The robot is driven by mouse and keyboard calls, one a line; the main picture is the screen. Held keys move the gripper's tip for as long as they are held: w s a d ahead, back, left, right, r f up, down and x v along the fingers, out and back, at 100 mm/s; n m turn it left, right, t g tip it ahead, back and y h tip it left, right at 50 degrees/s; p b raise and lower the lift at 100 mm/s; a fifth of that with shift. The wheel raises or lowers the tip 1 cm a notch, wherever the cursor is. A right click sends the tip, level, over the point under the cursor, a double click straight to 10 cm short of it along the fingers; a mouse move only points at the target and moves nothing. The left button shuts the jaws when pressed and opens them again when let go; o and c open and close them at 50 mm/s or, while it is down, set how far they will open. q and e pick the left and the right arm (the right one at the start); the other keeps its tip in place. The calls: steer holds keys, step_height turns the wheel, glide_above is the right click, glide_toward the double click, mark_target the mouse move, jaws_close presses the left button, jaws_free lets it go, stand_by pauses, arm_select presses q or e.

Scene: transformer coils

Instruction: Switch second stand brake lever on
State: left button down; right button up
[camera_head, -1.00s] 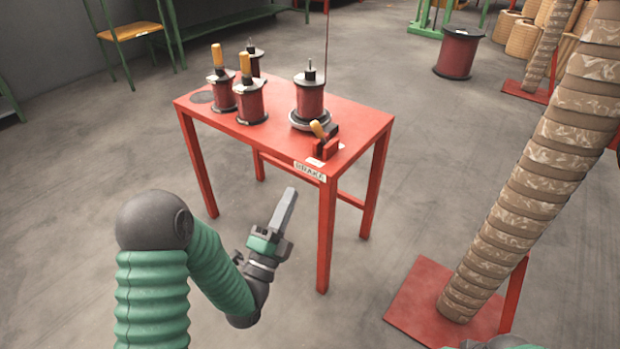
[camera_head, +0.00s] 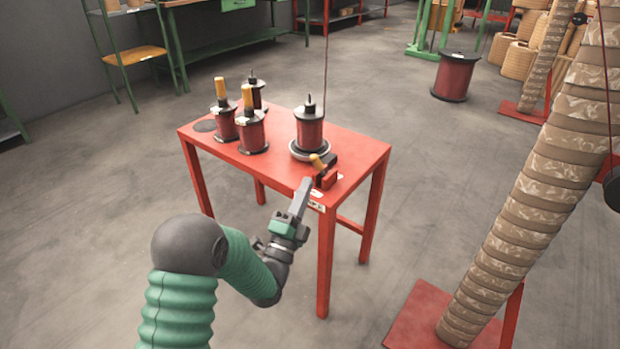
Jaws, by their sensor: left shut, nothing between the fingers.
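A red table (camera_head: 352,150) stands ahead in the head view. Near its front right corner is a small red brake block (camera_head: 328,180) with a yellow-tipped lever (camera_head: 317,161), tilted up toward the left. My left gripper (camera_head: 305,186) is shut and empty. Its fingertips are at the table's front edge, just in front of the lever and block, overlapping part of the block in the picture. I cannot tell whether they touch it. A label on the table's front edge is partly hidden by the gripper. My right gripper is out of view.
A red coil (camera_head: 309,130) stands on a round grey base behind the lever. Several more coils, two with yellow tops (camera_head: 247,98), stand on the table's left side. A tall wrapped column (camera_head: 535,190) on a red base plate (camera_head: 415,318) rises at right. Floor in front is clear.

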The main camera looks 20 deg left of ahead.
mark_target(316, 160)
arm_select(q)
steer(key=shift+b+x, duration=0.4)
steer(key=shift+x, duration=0.8)
steer(key=shift+w+r, duration=0.25)
steer(key=shift+w, duration=0.1)
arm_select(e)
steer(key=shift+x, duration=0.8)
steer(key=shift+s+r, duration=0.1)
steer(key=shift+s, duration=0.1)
